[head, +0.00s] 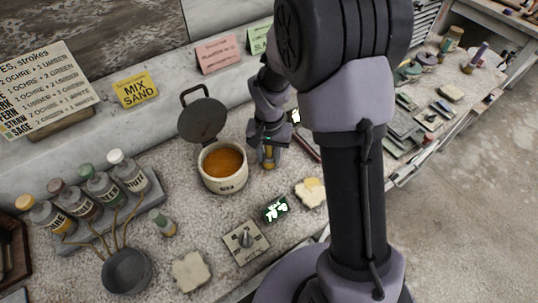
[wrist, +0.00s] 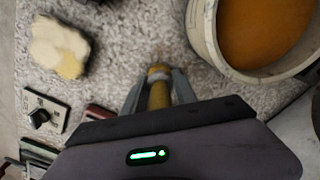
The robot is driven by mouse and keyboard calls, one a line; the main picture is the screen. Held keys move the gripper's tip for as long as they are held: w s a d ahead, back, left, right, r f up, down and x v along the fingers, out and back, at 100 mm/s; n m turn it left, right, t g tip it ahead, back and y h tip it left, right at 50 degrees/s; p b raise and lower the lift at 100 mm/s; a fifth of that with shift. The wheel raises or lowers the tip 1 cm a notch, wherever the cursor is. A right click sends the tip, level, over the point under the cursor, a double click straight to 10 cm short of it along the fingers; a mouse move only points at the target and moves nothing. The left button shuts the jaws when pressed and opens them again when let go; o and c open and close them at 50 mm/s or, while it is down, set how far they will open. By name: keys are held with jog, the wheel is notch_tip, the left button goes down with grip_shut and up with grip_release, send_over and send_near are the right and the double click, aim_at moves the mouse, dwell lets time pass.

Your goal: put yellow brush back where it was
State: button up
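The yellow brush (wrist: 158,95) is between the two fingers of my gripper (wrist: 160,80), seen from above in the wrist view. A pale band crosses it near its far end. The fingers close in on both its sides and appear to touch it. In the head view the brush (head: 269,157) shows upright under my gripper (head: 268,148), just right of the pot (head: 225,168) of orange-brown paint. Its lower end is close to the counter; I cannot tell whether it touches.
The pot's lid (head: 202,120) stands open behind it. Bottles (head: 98,185) stand in a tray at left. A sponge (head: 311,192), a lit display (head: 275,209) and a dial box (head: 246,242) lie in front. A purple brush (head: 477,58) stands on the right-hand bench.

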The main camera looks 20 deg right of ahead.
jog(key=o, duration=0.4)
notch_tip(320, 180, up, 13)
jog(key=p, duration=0.5)
jog(key=shift+s+f, duration=0.1)
jog(key=s+a+r+t, duration=0.1)
jog(key=s+r+t, duration=0.1)
jog(key=s+r, duration=0.3)
jog(key=s+a+r+t+y, duration=0.1)
jog(key=s+r+t, duration=0.1)
jog(key=s+r, duration=0.3)
jog(key=s+a+r+n+t+y, duration=0.1)
jog(key=s+a+r, duration=0.1)
jog(key=s+r, duration=0.3)
jog(key=shift+s+r+t, duration=0.2)
jog(key=shift+s, duration=0.8)
jog(key=shift+s+r+t, duration=0.2)
jog(key=shift+s, duration=0.75)
